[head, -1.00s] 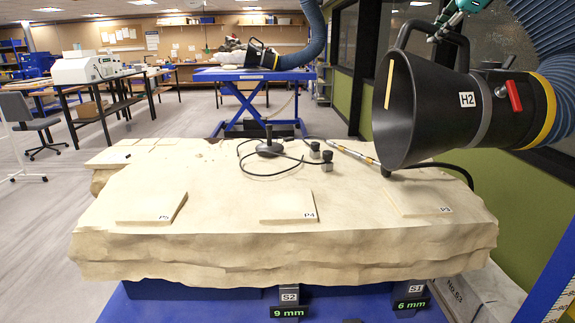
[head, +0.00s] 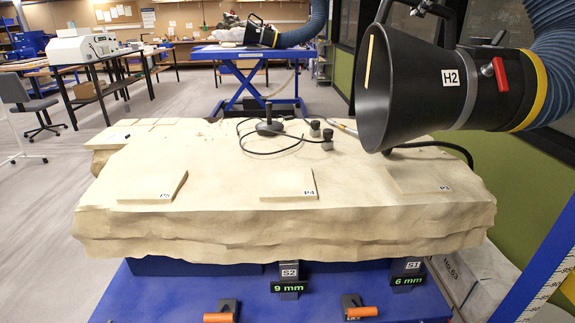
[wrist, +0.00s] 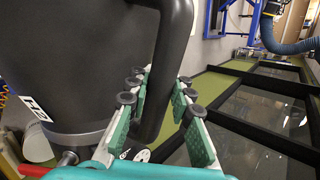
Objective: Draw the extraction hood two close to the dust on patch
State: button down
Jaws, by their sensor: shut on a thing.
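Extraction hood H2 (head: 432,77) is a black cone with a grey band, a yellow ring and a red lever, joined to a blue hose. It hangs above the right of the pale slab (head: 290,225), its open mouth facing left. Patch P3 (head: 420,181) lies below it, patch P4 (head: 287,184) in the middle, and patch P5 (head: 150,185) at the left. I cannot make out dust on any patch. In the wrist view, my gripper (wrist: 160,105) has its green-padded fingers around the hood's black handle (wrist: 172,60). In the head view the gripper is out of frame.
A black-based stand (head: 268,126) with cables and small grey blocks is on the slab's back. Another hood (head: 262,33) rests on a blue lift table behind. A glazed wall is at right.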

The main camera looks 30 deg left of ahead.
jog(key=s+a, duration=0.1)
jog(key=s, duration=0.1)
jog(key=s+a, duration=0.3)
jog(key=s, duration=0.1)
jog(key=shift+s+a, duration=0.15)
jog(key=shift+a, duration=0.2)
jog(key=shift+f, duration=0.1)
jog(key=shift+f, duration=2.5)
jog(key=c, duration=1.3)
grip_release()
jog(key=shift+o, duration=0.2)
jog(key=shift+r, duration=0.1)
jog(key=v, duration=0.8)
